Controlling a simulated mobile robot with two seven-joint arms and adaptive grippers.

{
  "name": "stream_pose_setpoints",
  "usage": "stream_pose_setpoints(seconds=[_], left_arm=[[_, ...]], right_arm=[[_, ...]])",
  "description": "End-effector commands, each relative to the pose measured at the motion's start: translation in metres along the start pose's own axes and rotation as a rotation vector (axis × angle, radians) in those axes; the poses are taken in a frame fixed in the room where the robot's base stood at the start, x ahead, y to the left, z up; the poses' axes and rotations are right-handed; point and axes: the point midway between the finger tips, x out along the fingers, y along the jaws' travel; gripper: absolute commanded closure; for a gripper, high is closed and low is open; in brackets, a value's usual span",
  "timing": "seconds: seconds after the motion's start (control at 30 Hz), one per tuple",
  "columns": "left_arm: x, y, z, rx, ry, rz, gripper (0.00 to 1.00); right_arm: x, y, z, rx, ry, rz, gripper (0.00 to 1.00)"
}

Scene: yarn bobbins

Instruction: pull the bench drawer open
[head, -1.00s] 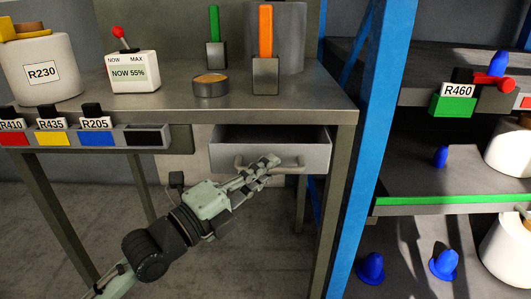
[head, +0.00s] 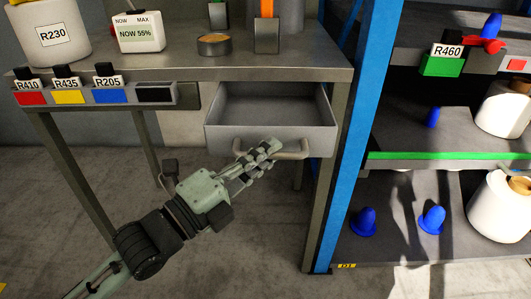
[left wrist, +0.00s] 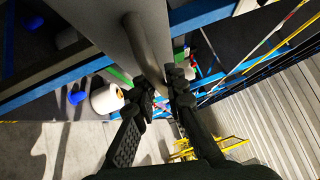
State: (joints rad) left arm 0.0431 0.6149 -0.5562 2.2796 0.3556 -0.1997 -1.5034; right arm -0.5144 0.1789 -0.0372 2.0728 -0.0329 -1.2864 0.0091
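The grey bench drawer (head: 220,139) is out from under the bench top, and its empty inside shows in the head view. Its bar handle (head: 296,153) runs across the front. My left gripper (head: 264,149) is at the handle, with its fingers across the bar. In the left wrist view the handle (left wrist: 147,42) runs down between the two fingers (left wrist: 163,88), which are closed around it. The fingers hide part of the bar. My right gripper is in neither view.
The bench top (head: 285,65) bears a white bobbin (head: 62,47), a display box (head: 139,33) and a round tin (head: 214,44). A blue rack post (head: 352,140) stands close right of the drawer. Floor in front of the drawer is clear.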

Motion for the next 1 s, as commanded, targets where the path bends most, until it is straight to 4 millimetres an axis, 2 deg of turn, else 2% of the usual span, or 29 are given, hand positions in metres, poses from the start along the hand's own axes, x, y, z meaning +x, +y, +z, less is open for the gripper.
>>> stream_pose_setpoints(seconds=[0.03,0.13,0.4,0.53,0.67,0.8,1.0], left_arm=[[0.000,0.000,0.000,0.000,0.000,-0.001,0.79],[0.000,0.000,0.000,0.000,0.000,0.000,0.67],[0.000,0.000,0.000,0.000,0.000,0.000,0.67],[-0.008,0.002,0.000,0.000,-0.001,0.004,0.67],[-0.028,0.002,0.000,0.000,0.001,0.006,0.67],[-0.059,0.003,-0.001,0.000,0.001,0.009,0.67],[-0.094,0.001,-0.001,-0.002,0.003,0.006,0.67]], right_arm=[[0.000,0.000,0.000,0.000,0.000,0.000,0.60],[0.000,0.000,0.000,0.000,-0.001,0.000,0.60],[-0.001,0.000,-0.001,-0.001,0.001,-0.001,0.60],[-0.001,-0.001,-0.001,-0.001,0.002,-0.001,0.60],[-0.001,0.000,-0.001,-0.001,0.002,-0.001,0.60],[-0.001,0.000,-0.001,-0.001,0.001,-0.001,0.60],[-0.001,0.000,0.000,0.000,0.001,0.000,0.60]])
